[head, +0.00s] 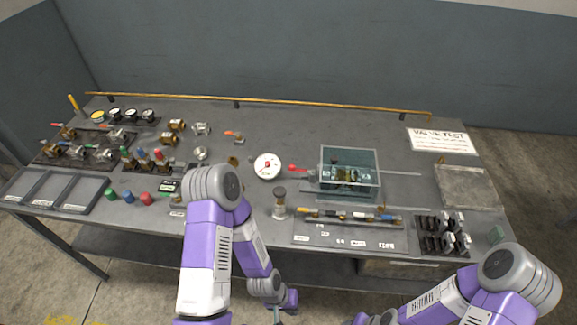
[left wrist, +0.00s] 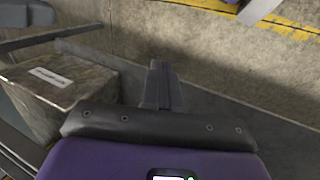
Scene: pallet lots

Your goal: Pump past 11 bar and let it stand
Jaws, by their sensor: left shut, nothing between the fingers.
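A round white gauge (head: 267,166) with a red mark on its face lies at the middle of the bench; its reading is too small to make out. A red-handled valve (head: 297,169) sits between it and a clear-walled tank (head: 349,153) with brass-coloured parts inside. A short upright post with a dark knob (head: 279,203), possibly the pump, stands in front of the gauge. My left gripper (head: 279,314) hangs low in front of the bench, away from these parts. Its fingers (left wrist: 160,84) are together and empty in the left wrist view. My right gripper is out of view.
Valves (head: 75,150) and small gauges (head: 131,114) crowd the bench's left. A tool tray (head: 350,236) and a dark rack (head: 441,236) line the right front. A "VALVE TEST" sign (head: 441,141) lies behind. A labelled box (left wrist: 60,92) is left of my left fingers.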

